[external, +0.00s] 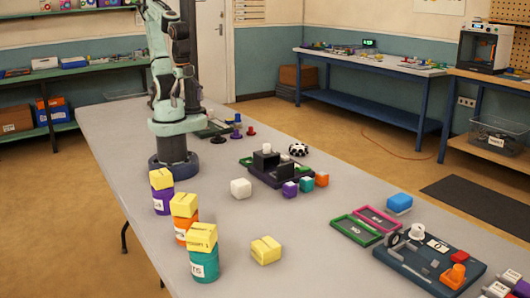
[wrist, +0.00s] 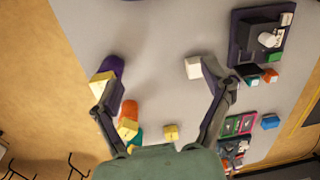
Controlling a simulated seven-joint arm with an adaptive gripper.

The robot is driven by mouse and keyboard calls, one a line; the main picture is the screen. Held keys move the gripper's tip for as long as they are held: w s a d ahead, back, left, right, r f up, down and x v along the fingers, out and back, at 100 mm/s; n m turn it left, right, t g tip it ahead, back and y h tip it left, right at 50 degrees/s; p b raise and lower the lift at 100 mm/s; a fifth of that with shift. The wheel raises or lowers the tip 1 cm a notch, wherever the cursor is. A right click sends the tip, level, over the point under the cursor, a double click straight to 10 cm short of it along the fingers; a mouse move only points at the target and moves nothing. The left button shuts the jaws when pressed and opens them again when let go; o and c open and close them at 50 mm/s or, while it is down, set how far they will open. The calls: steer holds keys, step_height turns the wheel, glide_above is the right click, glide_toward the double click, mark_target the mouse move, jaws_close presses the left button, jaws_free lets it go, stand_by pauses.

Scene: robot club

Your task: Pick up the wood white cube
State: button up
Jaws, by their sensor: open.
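The white wooden cube (external: 241,188) sits on the grey table, in front of the dark fixture, with bare table around it. In the wrist view the white cube (wrist: 193,67) shows just left of my right-hand finger, seen from well above. My gripper (wrist: 162,85) is open, its two fingers spread wide with nothing between them but distant table. In the external view my arm stands folded up at the far end of the table, and I cannot make out its fingers there.
Yellow blocks top the purple (external: 162,201), orange (external: 184,222) and teal (external: 204,263) cans along the left edge. Another yellow block (external: 265,251) lies nearby. A dark fixture (external: 268,172) with small cubes stands behind the white cube. Trays (external: 355,228) lie at right.

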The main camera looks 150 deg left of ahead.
steer(key=w+r+m+t, duration=0.1)
steer(key=w+m+t, duration=0.15)
steer(key=w, duration=0.45)
steer(key=n+g, duration=0.2)
glide_above(241, 182)
steer(key=shift+m+h, duration=0.25)
steer(key=shift+h, duration=0.15)
step_height(241, 182, down, 18)
steer(key=shift+r, duration=0.1)
steer(key=shift+f, duration=3.2)
steer(key=c, duration=1.2)
